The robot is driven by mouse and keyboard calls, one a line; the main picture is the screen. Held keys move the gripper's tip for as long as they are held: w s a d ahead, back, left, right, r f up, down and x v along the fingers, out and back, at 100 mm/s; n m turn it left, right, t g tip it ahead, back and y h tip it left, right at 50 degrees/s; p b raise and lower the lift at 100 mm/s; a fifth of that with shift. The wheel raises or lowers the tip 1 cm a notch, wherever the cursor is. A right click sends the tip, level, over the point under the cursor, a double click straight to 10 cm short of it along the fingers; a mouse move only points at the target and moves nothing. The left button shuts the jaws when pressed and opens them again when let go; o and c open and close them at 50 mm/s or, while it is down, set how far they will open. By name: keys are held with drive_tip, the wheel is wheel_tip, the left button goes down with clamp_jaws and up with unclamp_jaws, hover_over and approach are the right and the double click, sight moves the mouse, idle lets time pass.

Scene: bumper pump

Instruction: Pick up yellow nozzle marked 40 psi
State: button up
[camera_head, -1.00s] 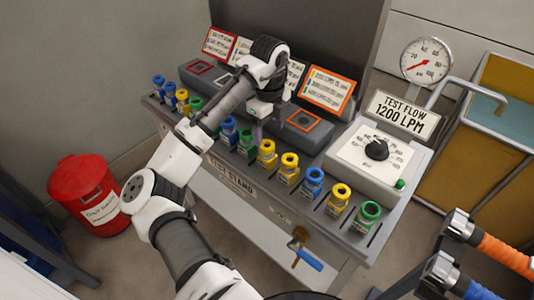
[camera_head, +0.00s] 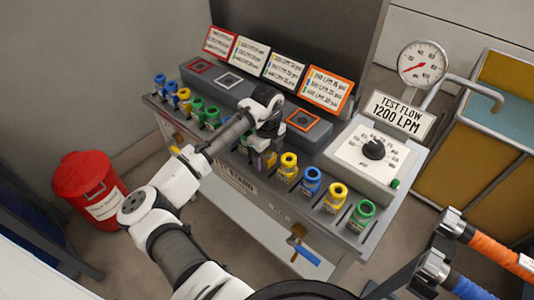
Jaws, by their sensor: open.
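Yellow nozzles stand in slots along the front of the test stand, among blue and green ones. My gripper (camera_head: 262,154) is open and pointing down at the row, right at one yellow nozzle (camera_head: 270,160) that it partly hides. I cannot tell whether the fingers touch this nozzle. Other yellow nozzles stand just to the right (camera_head: 288,166), farther right (camera_head: 336,196) and near the left end (camera_head: 184,97). The small nozzle labels are too small to read, so I cannot tell which one is marked 40 psi.
Blue (camera_head: 311,181) and green (camera_head: 362,213) nozzles stand close by in the row. Behind are framed cards (camera_head: 326,88), a dial box (camera_head: 372,157) and a gauge (camera_head: 422,62). A red bucket (camera_head: 88,190) stands left; orange and blue hoses (camera_head: 490,248) lie right.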

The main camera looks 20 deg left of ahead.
drive_tip(key=c, duration=1.2)
drive_tip(key=shift+r, duration=0.2)
